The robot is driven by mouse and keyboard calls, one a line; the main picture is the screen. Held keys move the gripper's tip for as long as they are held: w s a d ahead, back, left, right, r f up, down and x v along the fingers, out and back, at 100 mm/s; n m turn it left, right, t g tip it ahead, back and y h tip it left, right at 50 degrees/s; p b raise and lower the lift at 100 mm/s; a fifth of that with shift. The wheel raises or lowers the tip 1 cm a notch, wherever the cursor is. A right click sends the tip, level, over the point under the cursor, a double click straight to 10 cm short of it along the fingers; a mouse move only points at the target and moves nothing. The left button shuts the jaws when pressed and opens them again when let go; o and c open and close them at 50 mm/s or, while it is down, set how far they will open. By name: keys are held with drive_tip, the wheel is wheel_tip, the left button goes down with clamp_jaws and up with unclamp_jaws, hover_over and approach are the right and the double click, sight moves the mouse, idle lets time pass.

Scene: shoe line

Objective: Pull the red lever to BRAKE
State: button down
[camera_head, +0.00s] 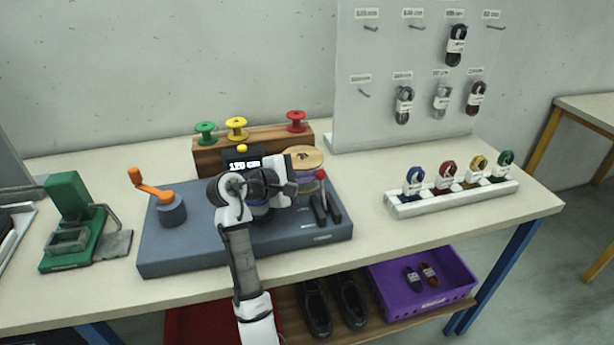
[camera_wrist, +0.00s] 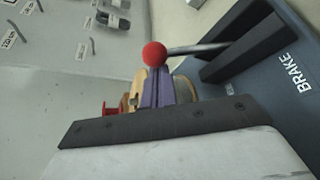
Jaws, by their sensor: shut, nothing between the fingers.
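The red lever is a round red knob (camera_head: 320,174) on a thin metal rod, set between two dark uprights (camera_head: 333,206) at the right end of the blue-grey machine base (camera_head: 180,255). The wrist view shows the red knob (camera_wrist: 154,54) close up, with its rod running right between the uprights. White BRAKE lettering (camera_wrist: 299,73) is on the base beside them. My gripper (camera_head: 303,183) is shut and empty, just left of the knob in the head view. Whether it touches the lever cannot be told. My wrist hides part of the machine.
An orange crank (camera_head: 152,187) stands at the machine's left end. A wooden rack with coloured spools (camera_head: 237,128) is behind it. A white holder (camera_head: 450,198) with lace bundles is to the right, past clear tabletop. A green device (camera_head: 72,215) is far left.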

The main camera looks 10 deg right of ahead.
sight(320, 178)
drive_tip(key=shift+s+r+m+t, duration=0.25)
drive_tip(key=shift+s+m+t, duration=0.15)
drive_tip(key=shift+m, duration=0.1)
drive_tip(key=shift+s+r+m+h+b, duration=0.15)
drive_tip(key=shift+s+m+h+b, duration=0.15)
drive_tip(key=shift+b, duration=0.05)
drive_tip(key=s+m+b, duration=0.1)
drive_tip(key=s+m+t+h+b, duration=0.1)
drive_tip(key=shift+s+d+r+m+t, duration=0.1)
drive_tip(key=shift+s+r+m+t, duration=0.05)
drive_tip(key=shift+r+m+t, duration=0.15)
drive_tip(key=s+m+h+b, duration=0.1)
drive_tip(key=m+b, duration=0.1)
drive_tip(key=b, duration=0.1)
drive_tip(key=s+m+t+h+b, duration=0.1)
drive_tip(key=s+m+b, duration=0.1)
drive_tip(key=b, duration=0.1)
drive_tip(key=shift+s+b, duration=0.3)
drive_tip(key=shift+s+d+m+h+b, duration=0.1)
drive_tip(key=shift+s+m+h+b, duration=0.5)
drive_tip(key=shift+m+b, duration=0.65)
drive_tip(key=shift+s, duration=0.1)
